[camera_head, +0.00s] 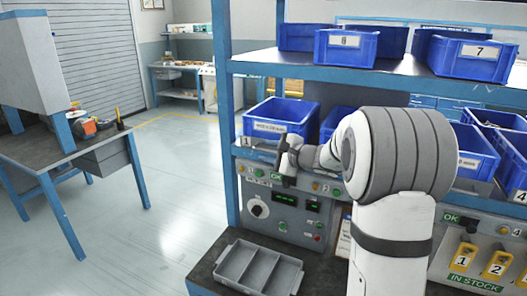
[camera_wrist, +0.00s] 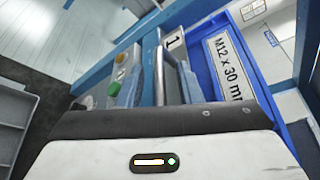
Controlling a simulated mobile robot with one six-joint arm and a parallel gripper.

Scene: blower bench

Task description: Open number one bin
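The number one bin (camera_head: 278,122) is a blue open-topped bin with a white label on its front, at the left end of the middle shelf. A small "1" tag (camera_head: 246,142) sits on the shelf edge below it. In the wrist view the bin's blue front (camera_wrist: 205,72) is at the right, its label reading M12 x 30 mm, with the "1" tag (camera_wrist: 174,39) beside it. My gripper (camera_head: 288,161) is just below and in front of the bin. In the wrist view its fingers (camera_wrist: 158,78) look apart, with nothing clearly held. Contact with the bin cannot be told.
A control panel (camera_head: 283,208) with knobs and lights is below the shelf. A grey divided tray (camera_head: 232,282) lies on the bench. A blue upright (camera_head: 226,120) stands left of the bin. More blue bins (camera_head: 475,55) sit above and right. Open floor lies left.

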